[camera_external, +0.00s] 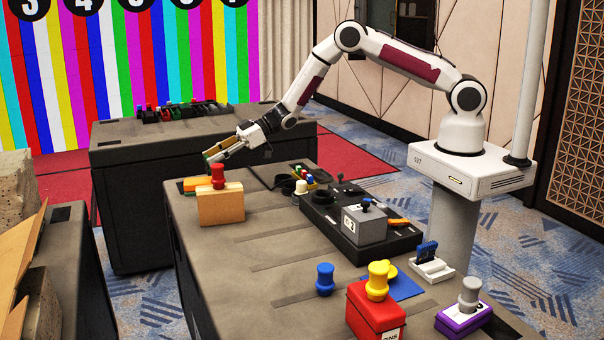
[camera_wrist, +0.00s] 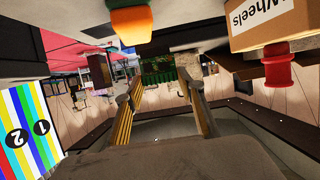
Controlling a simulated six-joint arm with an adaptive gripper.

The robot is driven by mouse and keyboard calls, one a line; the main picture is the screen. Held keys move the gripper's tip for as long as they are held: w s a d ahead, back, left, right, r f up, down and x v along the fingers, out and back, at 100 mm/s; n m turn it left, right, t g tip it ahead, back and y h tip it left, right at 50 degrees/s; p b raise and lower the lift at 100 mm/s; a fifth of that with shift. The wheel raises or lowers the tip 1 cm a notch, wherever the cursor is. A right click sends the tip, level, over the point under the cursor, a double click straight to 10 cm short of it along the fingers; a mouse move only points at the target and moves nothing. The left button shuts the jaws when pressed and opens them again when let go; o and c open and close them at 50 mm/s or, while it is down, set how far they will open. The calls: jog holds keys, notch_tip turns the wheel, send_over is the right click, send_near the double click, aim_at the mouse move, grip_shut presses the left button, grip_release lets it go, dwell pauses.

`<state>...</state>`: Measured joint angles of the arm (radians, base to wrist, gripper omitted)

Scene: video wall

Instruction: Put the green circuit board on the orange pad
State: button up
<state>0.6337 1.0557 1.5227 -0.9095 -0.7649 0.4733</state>
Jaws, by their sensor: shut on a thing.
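My gripper (camera_external: 212,155) is at the far left end of the long grey table, angled down and left. In the wrist view its two fingers (camera_wrist: 160,85) reach up with a green piece between their tips. I take this as the green circuit board (camera_wrist: 161,69); in the external view only a small green strip (camera_external: 211,156) shows at the tips. The orange pad (camera_external: 190,184) lies just below the gripper, partly hidden behind the wooden box. The board appears above the pad, apart from it. In the wrist view an orange shape (camera_wrist: 131,20) shows at the top; I cannot tell if it is the pad.
The wooden box (camera_external: 220,206) with a red knob (camera_external: 218,176) stands close in front of the pad; its label reads "Wheels" in the wrist view. A black console (camera_external: 375,240) sits mid-table. A blue peg (camera_external: 325,279) and red box (camera_external: 375,310) stand nearer.

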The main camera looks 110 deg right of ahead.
aim_at(202, 167)
jog(key=shift+f, duration=1.4)
jog(key=shift+f, duration=0.1)
jog(key=o, duration=1)
jog(key=shift+s, duration=0.1)
jog(key=v, duration=1.2)
jog(key=shift+r, duration=0.2)
